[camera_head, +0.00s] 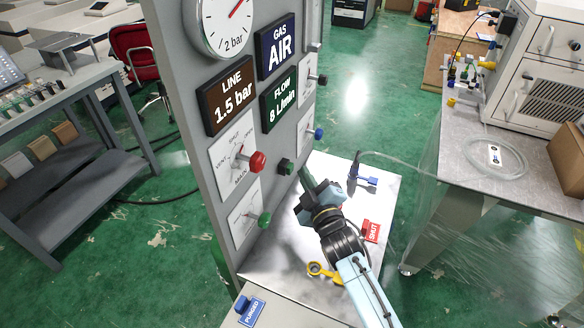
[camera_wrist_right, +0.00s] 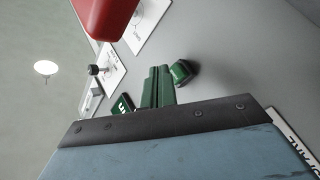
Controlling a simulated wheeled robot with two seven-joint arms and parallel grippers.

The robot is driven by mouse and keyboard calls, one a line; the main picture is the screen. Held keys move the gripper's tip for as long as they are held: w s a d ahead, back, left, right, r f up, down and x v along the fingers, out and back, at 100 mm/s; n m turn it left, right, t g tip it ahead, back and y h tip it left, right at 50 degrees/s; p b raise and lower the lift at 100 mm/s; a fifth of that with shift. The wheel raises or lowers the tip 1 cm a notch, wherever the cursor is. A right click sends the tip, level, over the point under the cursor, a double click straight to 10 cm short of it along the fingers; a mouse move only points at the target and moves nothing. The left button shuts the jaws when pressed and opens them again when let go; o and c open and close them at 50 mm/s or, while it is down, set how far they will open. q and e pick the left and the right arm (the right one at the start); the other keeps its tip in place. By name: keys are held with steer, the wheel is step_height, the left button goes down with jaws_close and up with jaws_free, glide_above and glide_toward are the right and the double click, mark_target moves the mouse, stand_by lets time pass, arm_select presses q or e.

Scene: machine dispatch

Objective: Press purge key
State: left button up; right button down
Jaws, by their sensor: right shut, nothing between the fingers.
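A dark green square key (camera_head: 286,166) sticks out of the grey panel (camera_head: 185,100), right of the red knob (camera_head: 257,162); I take it for the purge key, though no label on it is readable. My right gripper (camera_head: 304,174) is shut and empty, its narrow green fingers pointing at the panel just right of the key. In the right wrist view the shut fingers (camera_wrist_right: 158,80) are close beside the green key (camera_wrist_right: 181,72); I cannot tell whether they touch it. My left gripper is not in view.
A green knob (camera_head: 264,220) sits low on the panel, black (camera_head: 322,79) and blue (camera_head: 319,134) knobs to its right. On the metal shelf (camera_head: 290,265) lie a red SHUT tag (camera_head: 371,231), a yellow ring-shaped part (camera_head: 322,271) and a blue fitting (camera_head: 362,180). A PURGED tag (camera_head: 252,311) is in front.

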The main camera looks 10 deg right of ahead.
steer(key=s+d+p, duration=0.1)
steer(key=d, duration=0.1)
steer(key=s+d+p, duration=0.1)
steer(key=d, duration=0.1)
steer(key=shift+s, duration=0.4)
stand_by(0.8)
